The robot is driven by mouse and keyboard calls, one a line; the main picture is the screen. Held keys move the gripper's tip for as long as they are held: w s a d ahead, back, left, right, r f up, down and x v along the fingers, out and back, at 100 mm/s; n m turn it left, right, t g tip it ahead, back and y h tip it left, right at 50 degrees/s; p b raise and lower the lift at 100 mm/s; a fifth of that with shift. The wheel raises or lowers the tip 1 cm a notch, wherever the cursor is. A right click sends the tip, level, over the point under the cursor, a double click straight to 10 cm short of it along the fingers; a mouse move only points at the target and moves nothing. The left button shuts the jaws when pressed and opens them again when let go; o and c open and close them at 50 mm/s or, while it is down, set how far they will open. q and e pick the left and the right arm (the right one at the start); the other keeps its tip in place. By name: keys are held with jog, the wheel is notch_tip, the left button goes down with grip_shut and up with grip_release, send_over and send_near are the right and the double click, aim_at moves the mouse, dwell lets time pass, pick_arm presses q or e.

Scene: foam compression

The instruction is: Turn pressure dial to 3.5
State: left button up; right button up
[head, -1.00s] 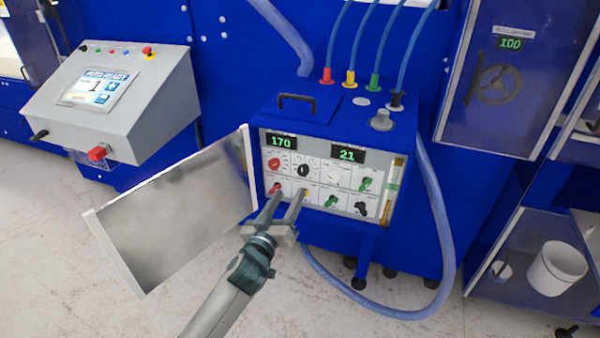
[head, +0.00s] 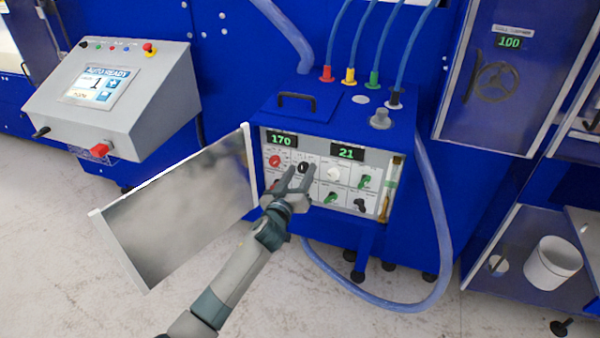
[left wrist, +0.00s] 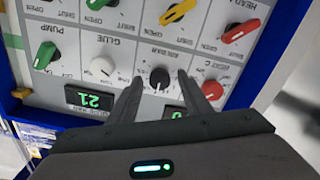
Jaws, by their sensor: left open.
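A blue control box with a grey panel (head: 325,152) stands in the middle of the head view. A black dial (head: 303,168) sits in its upper row, between a red knob (head: 274,161) and a white knob (head: 334,174). In the left wrist view, upside down, the black dial (left wrist: 160,78) has a printed scale around it; its label is too small to read surely. My left gripper (head: 299,175) is open, its fingertips on either side of the black dial. The left wrist view also shows the gripper (left wrist: 159,80) there; I cannot tell whether it touches.
Green displays read 170 (head: 282,141) and 21 (head: 347,152). Other coloured valve knobs lie close by, including a green one (head: 364,182). An open metal door (head: 175,210) stands left of the panel, beside my arm. A blue hose (head: 440,220) loops at the right.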

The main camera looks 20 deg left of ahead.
pick_arm(q)
jog(key=c, duration=1.1)
